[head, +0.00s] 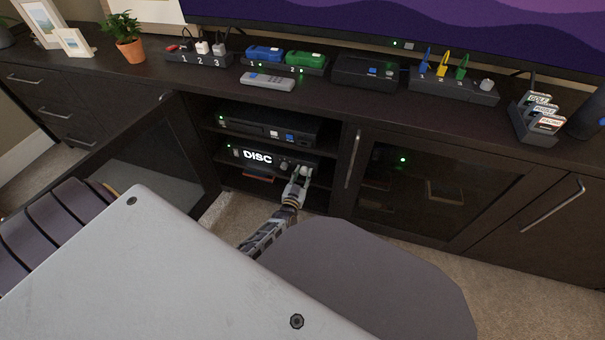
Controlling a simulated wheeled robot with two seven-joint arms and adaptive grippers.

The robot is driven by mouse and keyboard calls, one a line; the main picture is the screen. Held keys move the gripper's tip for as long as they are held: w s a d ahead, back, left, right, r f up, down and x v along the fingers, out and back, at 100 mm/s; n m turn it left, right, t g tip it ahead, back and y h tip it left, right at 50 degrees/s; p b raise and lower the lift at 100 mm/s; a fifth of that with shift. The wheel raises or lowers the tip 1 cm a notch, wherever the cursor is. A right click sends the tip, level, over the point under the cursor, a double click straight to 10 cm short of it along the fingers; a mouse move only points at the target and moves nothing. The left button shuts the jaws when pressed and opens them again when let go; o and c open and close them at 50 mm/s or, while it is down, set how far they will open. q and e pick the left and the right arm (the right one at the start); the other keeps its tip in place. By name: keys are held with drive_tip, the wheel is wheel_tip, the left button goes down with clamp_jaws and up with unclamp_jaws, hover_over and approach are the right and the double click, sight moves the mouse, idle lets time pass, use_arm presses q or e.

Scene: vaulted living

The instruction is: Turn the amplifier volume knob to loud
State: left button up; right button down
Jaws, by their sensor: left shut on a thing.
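The amplifier (258,157) is a dark box on the lower shelf of the open cabinet bay, with a lit display reading "DISC" and a small green light at its left. Round knobs sit toward the right of its front. My left gripper (299,175) reaches in from below and is shut at the rightmost knob (306,169), a pale round one. The fingers cover part of that knob, so its pointer cannot be read. A smaller knob (284,164) shows just left of the fingers. My right gripper is not in view.
Another dark device (270,127) sits on the shelf above. The left glass door (140,160) stands open; the right glass door (430,190) is closed. On the cabinet top are a remote (267,82), a potted plant (129,45) and a card rack (536,126).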

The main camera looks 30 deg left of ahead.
use_arm(q)
drive_tip(key=shift+r+m+p, duration=0.1)
drive_tip(key=shift+m+p, duration=0.5)
drive_tip(key=shift+m, duration=0.3)
drive_tip(key=shift+m+p, duration=0.35)
drive_tip(key=shift+m, duration=0.45)
drive_tip(key=o, duration=1)
drive_tip(key=shift+o, duration=0.2)
drive_tip(key=shift+s+d, duration=0.1)
drive_tip(key=shift+s, duration=0.05)
drive_tip(key=v, duration=1.1)
drive_tip(key=shift+s, duration=0.35)
